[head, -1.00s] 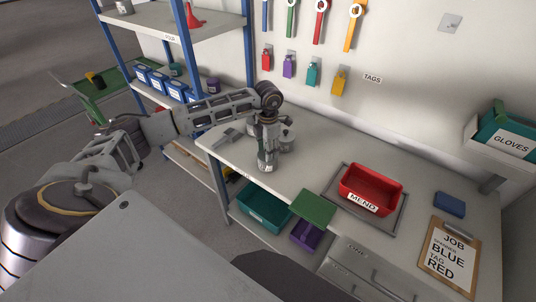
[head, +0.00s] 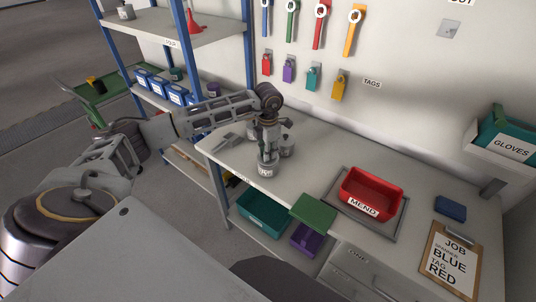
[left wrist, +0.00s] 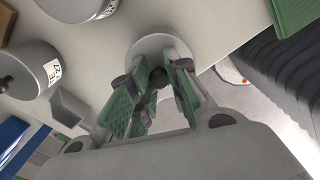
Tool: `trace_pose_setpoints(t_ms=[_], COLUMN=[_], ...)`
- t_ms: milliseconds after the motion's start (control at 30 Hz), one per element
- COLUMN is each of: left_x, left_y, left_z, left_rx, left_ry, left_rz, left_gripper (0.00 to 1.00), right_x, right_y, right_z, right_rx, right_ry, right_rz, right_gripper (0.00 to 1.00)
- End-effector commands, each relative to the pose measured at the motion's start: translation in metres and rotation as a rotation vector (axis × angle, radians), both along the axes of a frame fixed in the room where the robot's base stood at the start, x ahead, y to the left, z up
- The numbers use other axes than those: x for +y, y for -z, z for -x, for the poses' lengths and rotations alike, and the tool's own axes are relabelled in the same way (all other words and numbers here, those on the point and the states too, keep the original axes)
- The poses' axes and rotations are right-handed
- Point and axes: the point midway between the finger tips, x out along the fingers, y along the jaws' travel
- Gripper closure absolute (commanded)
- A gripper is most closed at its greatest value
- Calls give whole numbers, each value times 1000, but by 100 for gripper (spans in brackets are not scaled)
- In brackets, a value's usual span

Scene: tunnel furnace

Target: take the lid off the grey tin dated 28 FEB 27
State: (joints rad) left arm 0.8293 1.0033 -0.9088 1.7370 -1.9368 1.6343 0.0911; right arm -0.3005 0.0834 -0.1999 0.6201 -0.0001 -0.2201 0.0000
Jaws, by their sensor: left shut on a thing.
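A grey tin (head: 266,170) stands near the front left edge of the bench, its label too small to read. My left gripper (head: 268,152) points down over it from above. In the left wrist view my left gripper (left wrist: 157,82) has its green-padded fingers shut around a dark round knob (left wrist: 157,77) on a pale round lid (left wrist: 152,43). I cannot tell whether the lid is apart from the tin. A second grey tin (head: 287,146) stands just behind; a knobbed tin with a partly readable label shows in the left wrist view (left wrist: 28,72). My right gripper is not in view.
A red MEND tray (head: 370,188) lies on the bench to the right, with a blue block (head: 450,208) and a clipboard (head: 449,258) beyond. A green panel (head: 313,210) sits at the bench's front edge. Shelving (head: 182,42) stands behind left. Bench between tins and tray is clear.

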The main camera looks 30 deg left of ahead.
Motion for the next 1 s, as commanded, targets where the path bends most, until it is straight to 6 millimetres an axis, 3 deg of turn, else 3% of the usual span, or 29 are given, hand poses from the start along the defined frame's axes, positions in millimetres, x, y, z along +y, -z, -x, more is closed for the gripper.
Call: trace_pose_setpoints(t_ms=[600,1000], left_x=[0,0], left_y=[-80,-91], left_z=[-1,0], left_rx=[-3,0], left_ry=[1,1], left_rz=[-1,0], left_gripper=[98,98], right_x=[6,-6], right_y=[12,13], right_z=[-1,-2], right_rx=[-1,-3], right_ry=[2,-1], right_rz=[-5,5], right_gripper=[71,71])
